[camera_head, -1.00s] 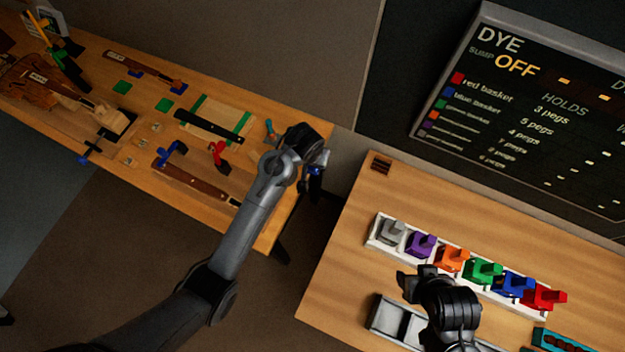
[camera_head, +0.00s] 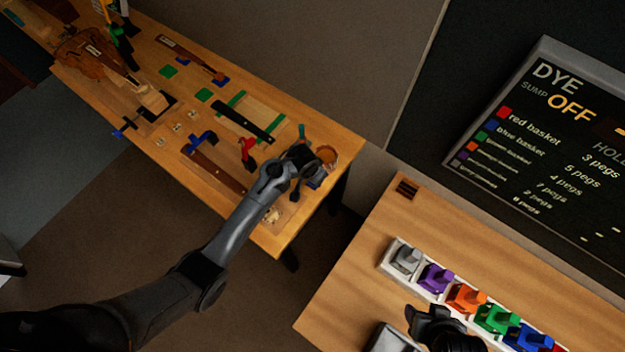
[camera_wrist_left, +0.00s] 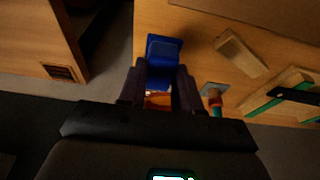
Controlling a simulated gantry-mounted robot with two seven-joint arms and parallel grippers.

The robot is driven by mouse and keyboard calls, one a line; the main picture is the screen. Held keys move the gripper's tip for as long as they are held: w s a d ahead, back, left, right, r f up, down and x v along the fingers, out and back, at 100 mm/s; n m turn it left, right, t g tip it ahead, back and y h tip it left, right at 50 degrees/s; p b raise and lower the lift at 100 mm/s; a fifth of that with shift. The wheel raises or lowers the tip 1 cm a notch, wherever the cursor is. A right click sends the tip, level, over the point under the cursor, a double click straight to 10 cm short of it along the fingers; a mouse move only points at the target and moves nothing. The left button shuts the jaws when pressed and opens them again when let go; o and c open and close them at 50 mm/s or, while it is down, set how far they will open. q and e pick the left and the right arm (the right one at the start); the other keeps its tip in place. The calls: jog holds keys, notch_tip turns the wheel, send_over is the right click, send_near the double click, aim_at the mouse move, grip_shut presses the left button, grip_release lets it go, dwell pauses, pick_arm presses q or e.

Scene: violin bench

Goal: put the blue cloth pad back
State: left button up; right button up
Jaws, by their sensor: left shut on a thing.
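The blue cloth pad (camera_wrist_left: 163,58) is in the left wrist view, between the fingers of my left gripper (camera_wrist_left: 160,88), which is shut on it. A strip of orange shows just behind the pad, between the fingers; I cannot tell what it is. I cannot tell the pad's height over the bench. My right gripper (camera_head: 420,316) is at the dye table, its fingers unclear.
A round orange-brown thing (camera_head: 327,155) stands at the bench's right end. A light wood block (camera_wrist_left: 240,52) and a teal-handled tool (camera_wrist_left: 213,97) lie close by. A red clamp (camera_head: 247,150) and dark fingerboard (camera_head: 243,121) are further left. Coloured pegs (camera_head: 466,298) line the other table.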

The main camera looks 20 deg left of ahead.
pick_arm(q)
jog(key=shift+a+f, duration=0.3)
jog(key=shift+f, duration=1.9)
jog(key=shift+f, duration=0.1)
jog(key=o, duration=1)
jog(key=shift+f, duration=0.1)
